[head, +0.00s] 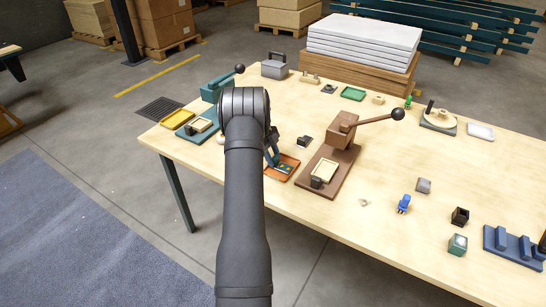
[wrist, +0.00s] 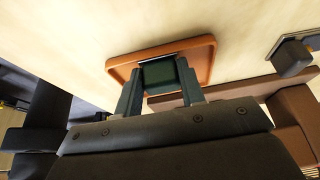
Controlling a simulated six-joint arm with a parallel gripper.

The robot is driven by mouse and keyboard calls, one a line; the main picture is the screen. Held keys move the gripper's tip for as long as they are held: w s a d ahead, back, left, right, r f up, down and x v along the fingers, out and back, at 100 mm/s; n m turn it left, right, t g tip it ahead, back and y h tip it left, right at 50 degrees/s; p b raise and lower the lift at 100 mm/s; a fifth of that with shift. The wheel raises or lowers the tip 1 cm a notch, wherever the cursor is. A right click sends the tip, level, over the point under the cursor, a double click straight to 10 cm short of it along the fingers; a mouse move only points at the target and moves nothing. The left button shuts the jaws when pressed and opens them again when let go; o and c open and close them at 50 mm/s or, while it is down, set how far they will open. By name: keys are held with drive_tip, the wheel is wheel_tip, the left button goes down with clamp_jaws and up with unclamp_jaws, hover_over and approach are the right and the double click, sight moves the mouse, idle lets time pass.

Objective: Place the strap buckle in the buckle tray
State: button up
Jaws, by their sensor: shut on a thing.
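My gripper (wrist: 160,78) is shut on a dark green, block-like piece with a light far edge, which I take to be the strap buckle (wrist: 159,76). It sits between the two fingertips. An orange tray (wrist: 203,65) with a raised rim lies beneath it, and I take this as the buckle tray. The piece overlaps the tray in the wrist view; I cannot tell whether it touches the tray floor. In the head view my gripper (head: 277,160) points down at the orange tray (head: 293,163), and my arm covers part of the tray's left side.
A brown lever press (head: 340,135) stands just right of the tray. A teal press (head: 215,88) and a yellow tray (head: 177,119) are to the left. A small dark block (head: 304,141) lies behind the tray. Several small parts are spread to the right, with bare table between.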

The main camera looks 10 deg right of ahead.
sight(276, 157)
drive_tip(key=o, duration=1)
drive_tip(key=shift+f, duration=0.1)
drive_tip(key=v, duration=1.2)
drive_tip(key=x, duration=1.2)
wheel_tip(276, 157, up, 3)
drive_tip(key=shift+f, duration=0.2)
drive_tip(key=shift+r, duration=0.7)
